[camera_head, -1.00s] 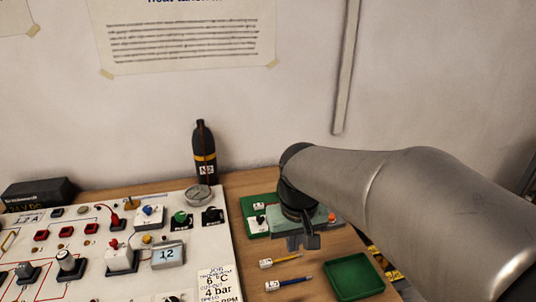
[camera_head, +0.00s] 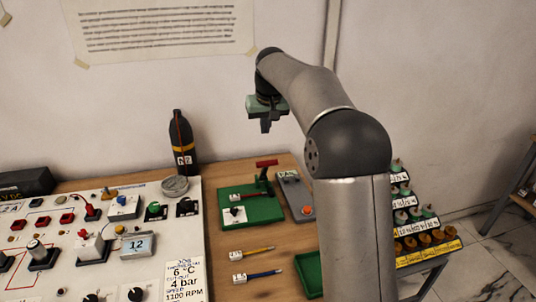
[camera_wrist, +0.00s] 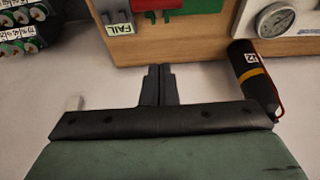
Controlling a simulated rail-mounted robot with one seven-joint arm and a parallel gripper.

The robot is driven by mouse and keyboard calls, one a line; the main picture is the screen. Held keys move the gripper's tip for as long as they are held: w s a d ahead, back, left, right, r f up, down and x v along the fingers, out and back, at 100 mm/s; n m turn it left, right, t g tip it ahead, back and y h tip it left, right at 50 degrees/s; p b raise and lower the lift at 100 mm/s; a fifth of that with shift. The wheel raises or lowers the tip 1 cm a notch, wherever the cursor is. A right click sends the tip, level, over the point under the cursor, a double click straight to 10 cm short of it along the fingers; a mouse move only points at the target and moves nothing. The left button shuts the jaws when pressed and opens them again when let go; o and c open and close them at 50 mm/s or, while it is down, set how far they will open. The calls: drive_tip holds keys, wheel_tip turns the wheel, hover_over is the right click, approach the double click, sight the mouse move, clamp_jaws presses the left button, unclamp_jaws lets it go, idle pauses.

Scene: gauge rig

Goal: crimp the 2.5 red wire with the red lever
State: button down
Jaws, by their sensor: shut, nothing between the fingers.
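A green crimping stand (camera_head: 262,211) sits on the bench with its red lever (camera_head: 266,163) up at the back. My gripper (camera_head: 266,127) is shut and empty, raised above and behind the stand, apart from the lever. In the wrist view, its closed fingers (camera_wrist: 158,76) point toward the bench edge. Only part of the green stand (camera_wrist: 190,6) shows there, and the wire is not visible.
A yellow wire (camera_head: 255,251) and a blue wire (camera_head: 262,275) lie in front. A grey box with an orange button (camera_head: 296,193) is beside the stand. A green tray (camera_head: 301,262) is partly behind my arm. A black bottle (camera_head: 182,145) and control panel (camera_head: 155,270) are left.

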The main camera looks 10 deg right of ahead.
drive_tip(key=p+x, duration=0.1)
drive_tip(key=x, duration=0.9)
drive_tip(key=shift+s+f, duration=0.1)
drive_tip(key=s+p, duration=0.1)
drive_tip(key=s, duration=0.2)
drive_tip(key=shift+s+d, duration=0.15)
drive_tip(key=shift+s, duration=0.4)
